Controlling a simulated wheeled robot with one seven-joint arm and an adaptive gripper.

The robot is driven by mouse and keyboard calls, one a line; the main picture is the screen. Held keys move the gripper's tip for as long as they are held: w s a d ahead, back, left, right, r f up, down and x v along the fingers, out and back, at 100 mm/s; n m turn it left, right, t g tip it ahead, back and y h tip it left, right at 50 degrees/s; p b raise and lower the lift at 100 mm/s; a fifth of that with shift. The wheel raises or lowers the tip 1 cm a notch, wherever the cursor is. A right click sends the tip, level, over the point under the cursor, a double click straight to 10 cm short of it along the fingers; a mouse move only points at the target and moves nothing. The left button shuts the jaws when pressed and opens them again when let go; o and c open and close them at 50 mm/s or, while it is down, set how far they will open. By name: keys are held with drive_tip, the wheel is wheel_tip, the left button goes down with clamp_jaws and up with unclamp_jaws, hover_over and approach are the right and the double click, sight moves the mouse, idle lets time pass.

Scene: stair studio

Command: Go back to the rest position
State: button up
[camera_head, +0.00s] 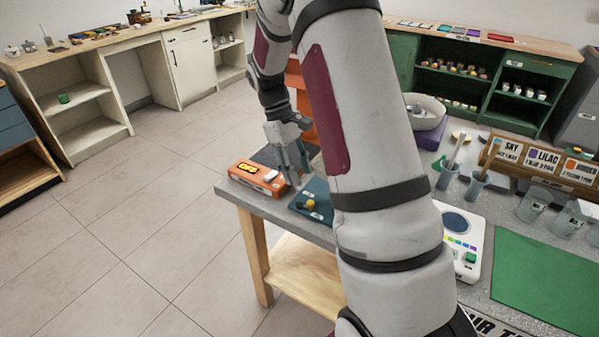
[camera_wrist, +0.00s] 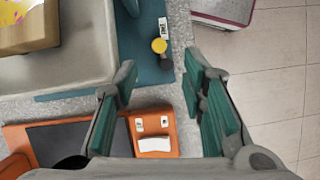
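My gripper (camera_head: 287,150) hangs over the left end of the grey table (camera_head: 232,188), above and beside an orange device (camera_head: 257,178). In the wrist view my gripper (camera_wrist: 165,95) has its two green-padded fingers spread wide apart with nothing between the tips. The orange device (camera_wrist: 170,128), with a white label and dark top, lies below the fingers in that view. A teal mat (camera_wrist: 152,78) with a yellow knob or ball (camera_wrist: 159,46) and a small white tag lies beyond the fingertips. My arm hides part of the table in the head view.
The table also bears a white scale (camera_head: 458,232), a green mat (camera_head: 545,280), several clear cups (camera_head: 535,203) and a labelled wooden rack (camera_head: 530,155). A white bowl (camera_head: 425,110) stands behind my arm. Shelves line the back. The tiled floor (camera_head: 150,240) at left is clear.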

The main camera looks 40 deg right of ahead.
idle(0.3)
drive_tip(key=s+a+r+m+t+p, duration=0.1)
drive_tip(key=s+a+r+t, duration=0.1)
drive_tip(key=s+a+r, duration=0.45)
drive_tip(key=s+a+r+t, duration=0.2)
drive_tip(key=a+r, duration=0.2)
drive_tip(key=r, duration=0.6)
drive_tip(key=s+a+r+t, duration=0.1)
drive_tip(key=s+a+t, duration=0.1)
drive_tip(key=s+a, duration=0.2)
drive_tip(key=s+a+r+m+t+p, duration=0.1)
drive_tip(key=s+a, duration=0.3)
drive_tip(key=s, duration=0.6)
drive_tip(key=shift+s+r+t+y, duration=0.25)
drive_tip(key=shift+r+t+y, duration=0.15)
drive_tip(key=shift+r+t, duration=0.4)
